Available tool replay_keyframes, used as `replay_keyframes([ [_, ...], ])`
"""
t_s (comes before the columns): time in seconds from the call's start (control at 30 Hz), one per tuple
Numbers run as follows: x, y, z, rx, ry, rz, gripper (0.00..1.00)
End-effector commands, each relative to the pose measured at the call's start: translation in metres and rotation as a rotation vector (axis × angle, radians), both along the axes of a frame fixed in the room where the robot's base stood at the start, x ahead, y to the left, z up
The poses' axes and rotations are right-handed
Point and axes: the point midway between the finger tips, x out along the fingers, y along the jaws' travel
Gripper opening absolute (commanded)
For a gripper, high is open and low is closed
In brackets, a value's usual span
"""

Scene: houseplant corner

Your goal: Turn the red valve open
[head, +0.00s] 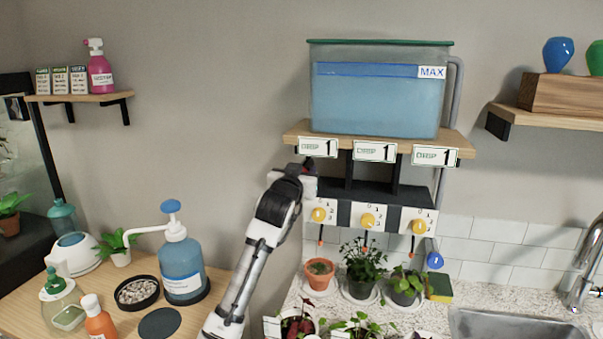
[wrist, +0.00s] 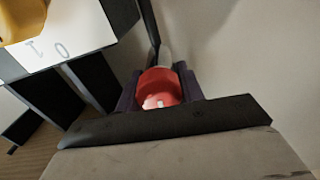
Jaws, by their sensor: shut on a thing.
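The red valve (wrist: 160,85) shows in the wrist view as a rounded red knob with a small pale mark, below a pale pipe or stem. My gripper (wrist: 159,92) has one dark finger on each side of it and is shut on it. In the head view my gripper (head: 304,172) is at the left end of the drip unit, just under the shelf that bears the water tank (head: 380,95). How far the valve is turned cannot be told.
Yellow dials (head: 367,220) on white numbered plates sit close to the right of my gripper; one yellow dial (wrist: 22,20) shows at the wrist view's upper left. Potted plants (head: 362,265) stand below.

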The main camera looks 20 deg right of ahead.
Motion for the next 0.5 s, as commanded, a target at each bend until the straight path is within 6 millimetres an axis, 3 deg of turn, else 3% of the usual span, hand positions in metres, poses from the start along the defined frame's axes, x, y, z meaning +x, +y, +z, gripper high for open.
replay_keyframes([
  [0.5, -0.0008, -0.0012, -0.0027, 0.33, -0.223, 0.0, 0.15],
])
